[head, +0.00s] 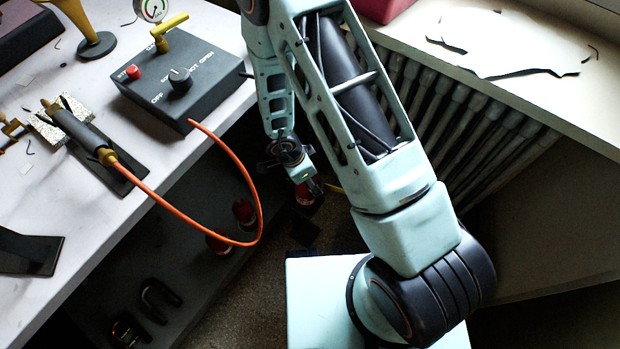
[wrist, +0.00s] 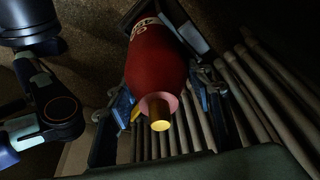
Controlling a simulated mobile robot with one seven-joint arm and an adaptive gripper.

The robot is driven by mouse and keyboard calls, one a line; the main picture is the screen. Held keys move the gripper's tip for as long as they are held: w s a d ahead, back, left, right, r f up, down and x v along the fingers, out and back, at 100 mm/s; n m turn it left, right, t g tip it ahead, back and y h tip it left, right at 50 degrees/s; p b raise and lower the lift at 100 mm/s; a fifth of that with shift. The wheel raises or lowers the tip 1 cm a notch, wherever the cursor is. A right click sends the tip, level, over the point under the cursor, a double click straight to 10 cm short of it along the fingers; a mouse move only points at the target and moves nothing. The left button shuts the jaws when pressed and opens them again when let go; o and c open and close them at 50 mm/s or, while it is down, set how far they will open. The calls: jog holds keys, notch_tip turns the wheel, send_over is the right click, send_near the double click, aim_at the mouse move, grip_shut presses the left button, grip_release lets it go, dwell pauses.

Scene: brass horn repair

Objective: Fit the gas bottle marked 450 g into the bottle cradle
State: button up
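A red gas bottle (wrist: 158,62) with a pink collar and a brass neck is between the fingers of my gripper (wrist: 165,98) in the wrist view. The fingers look closed on its sides. I cannot make out the bottle cradle for certain; a black angled piece (head: 30,252) lies at the bench's left.
The white bench (head: 130,190) carries a control box (head: 180,75), an orange hose (head: 225,150) and a torch (head: 78,130). Under it a dark shelf holds red bottles (head: 243,212) and black shackle-like pieces (head: 160,298). A ribbed radiator (head: 470,120) stands right, below a pale sill (head: 540,90).

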jog(key=o, duration=0.3)
jog(key=shift+o, duration=0.2)
jog(key=p+v, duration=0.6)
jog(key=v, duration=0.6)
jog(key=shift+d+r, duration=0.1)
jog(key=shift+r, duration=0.1)
